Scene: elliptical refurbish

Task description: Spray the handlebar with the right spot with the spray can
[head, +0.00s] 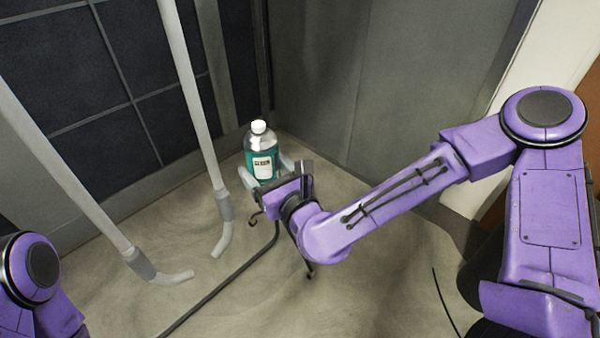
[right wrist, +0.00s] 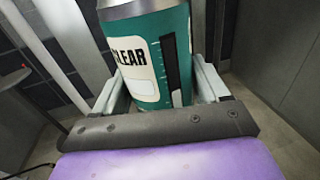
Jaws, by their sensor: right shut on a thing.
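A spray can (head: 262,143) with a teal body, white label and white cap stands nearly upright in my right gripper (head: 266,174). The right gripper is shut around its lower part. In the right wrist view the can (right wrist: 149,58) shows the word "CLEAR" between the two pale fingers, and its top is cut off. Two pale grey handlebars slant down from the upper left. The left one (head: 62,170) ends in a bent grip at lower left. The right one (head: 191,90) ends in a bent grip left of the can. I see no clear spot on either. My left gripper is out of view.
A dark tiled wall (head: 75,60) stands behind the handlebars, and a grey panel (head: 360,70) behind the can. A thin dark cable or rod (head: 225,283) runs below my right gripper. The beige floor (head: 340,300) is largely clear.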

